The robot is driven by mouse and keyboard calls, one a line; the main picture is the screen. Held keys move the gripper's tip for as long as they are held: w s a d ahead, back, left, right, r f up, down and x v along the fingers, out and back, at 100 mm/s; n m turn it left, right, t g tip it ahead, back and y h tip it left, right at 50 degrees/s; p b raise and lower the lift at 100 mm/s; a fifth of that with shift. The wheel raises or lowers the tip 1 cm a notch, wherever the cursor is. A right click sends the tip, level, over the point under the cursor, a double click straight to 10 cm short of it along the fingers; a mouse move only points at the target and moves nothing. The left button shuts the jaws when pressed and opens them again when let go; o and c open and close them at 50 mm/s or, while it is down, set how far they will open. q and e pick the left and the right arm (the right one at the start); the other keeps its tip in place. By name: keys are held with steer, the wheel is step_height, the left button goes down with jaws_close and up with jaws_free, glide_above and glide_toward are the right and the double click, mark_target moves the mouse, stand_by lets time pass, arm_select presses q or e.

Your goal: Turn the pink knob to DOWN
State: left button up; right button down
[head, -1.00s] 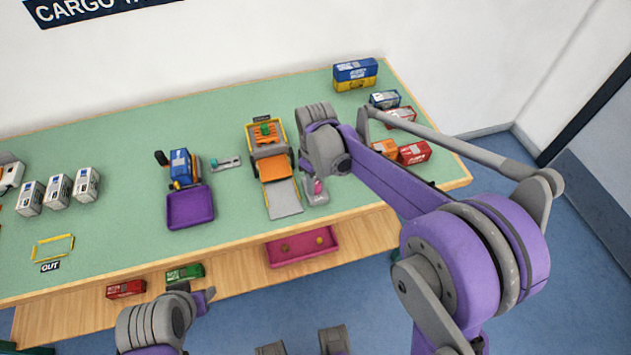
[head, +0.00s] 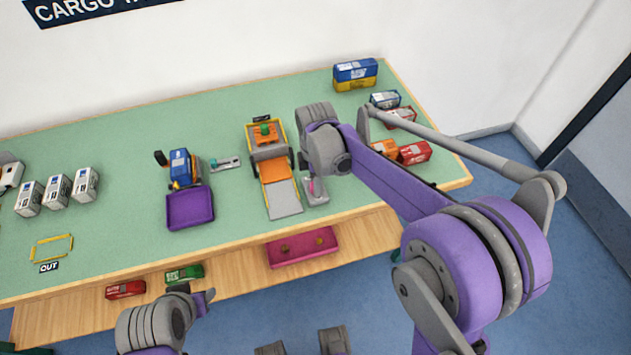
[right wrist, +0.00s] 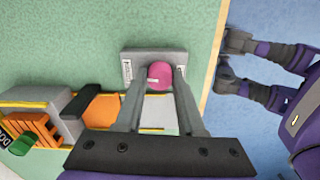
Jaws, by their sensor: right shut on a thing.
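The pink knob (right wrist: 160,74) sits on a grey base plate (right wrist: 128,64) in the right wrist view. Its pale pointer mark shows, but the small label on the plate is too blurred to read. My right gripper (right wrist: 158,86) is shut on the knob, one finger on each side. In the head view the pink knob (head: 316,187) shows in part below my right wrist, beside the grey ramp. My left gripper (head: 200,294) is low at the table's front edge, far from the knob; its jaw opening is unclear.
A yellow-framed orange unit with a grey ramp (head: 284,198) stands just left of the knob. A purple tray (head: 190,208) is further left. Orange and red boxes (head: 414,153) lie to the right.

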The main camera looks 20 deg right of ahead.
steer(key=shift+n, duration=0.6)
steer(key=c, duration=0.5)
jaws_free()
steer(key=shift+r, duration=0.1)
step_height(320, 180, up, 11)
steer(key=shift+f+p, duration=0.15)
steer(key=shift+p, duration=0.4)
